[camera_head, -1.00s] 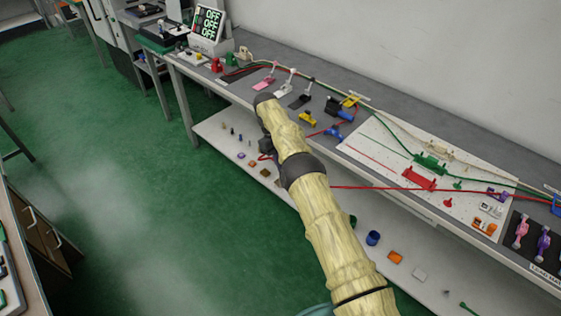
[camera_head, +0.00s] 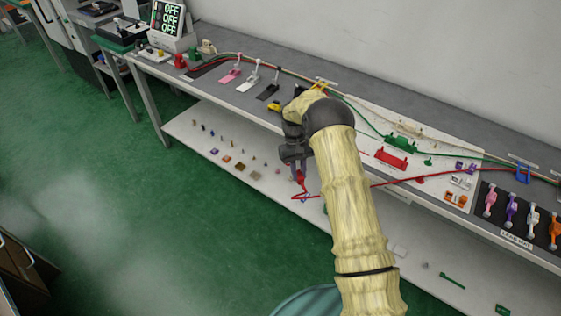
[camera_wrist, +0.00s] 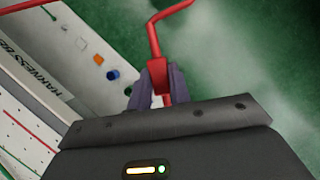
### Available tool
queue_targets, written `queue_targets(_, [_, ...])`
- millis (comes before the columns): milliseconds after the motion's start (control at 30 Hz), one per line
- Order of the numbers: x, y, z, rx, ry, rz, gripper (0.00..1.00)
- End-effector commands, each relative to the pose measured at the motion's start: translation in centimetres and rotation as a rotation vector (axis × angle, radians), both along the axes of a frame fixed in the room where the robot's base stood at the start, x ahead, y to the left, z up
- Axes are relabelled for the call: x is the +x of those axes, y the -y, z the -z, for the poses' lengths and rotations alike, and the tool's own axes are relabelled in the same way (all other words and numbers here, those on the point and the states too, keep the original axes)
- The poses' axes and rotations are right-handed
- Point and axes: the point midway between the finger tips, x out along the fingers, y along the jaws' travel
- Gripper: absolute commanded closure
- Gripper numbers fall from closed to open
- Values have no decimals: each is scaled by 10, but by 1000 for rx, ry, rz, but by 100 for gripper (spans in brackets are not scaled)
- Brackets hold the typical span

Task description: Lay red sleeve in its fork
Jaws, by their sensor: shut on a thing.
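My gripper (camera_head: 296,163) hangs in front of the bench, over the lower shelf, and is shut on the red sleeve (camera_head: 300,176). In the wrist view the sleeve (camera_wrist: 158,75) is a red block between my two fingertips (camera_wrist: 157,88), with red cable (camera_wrist: 154,38) running out of it. In the head view the red cable (camera_head: 375,184) stretches right to the board. A wide red bracket (camera_head: 391,158) and a small red piece (camera_head: 420,180) sit on the white board (camera_head: 440,189); I cannot tell which is the fork. My arm hides part of the bench.
A green bracket (camera_head: 406,130) and green cable lie along the board's back. A blue fork (camera_head: 523,174) stands at the right, by a black mat with several coloured levers. The lower shelf (camera_head: 205,127) holds several small parts. The green floor at left is clear.

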Motion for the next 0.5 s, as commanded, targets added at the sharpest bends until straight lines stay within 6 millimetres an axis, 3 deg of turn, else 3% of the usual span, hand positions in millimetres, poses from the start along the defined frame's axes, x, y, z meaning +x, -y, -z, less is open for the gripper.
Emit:
queue_targets(200, [-45, 40, 6, -5, -7, 181, 100])
queue_targets(333, [-67, 54, 9, -9, -10, 261, 100])
queue_targets(500, [-78, 60, 10, -12, -10, 298, 100])
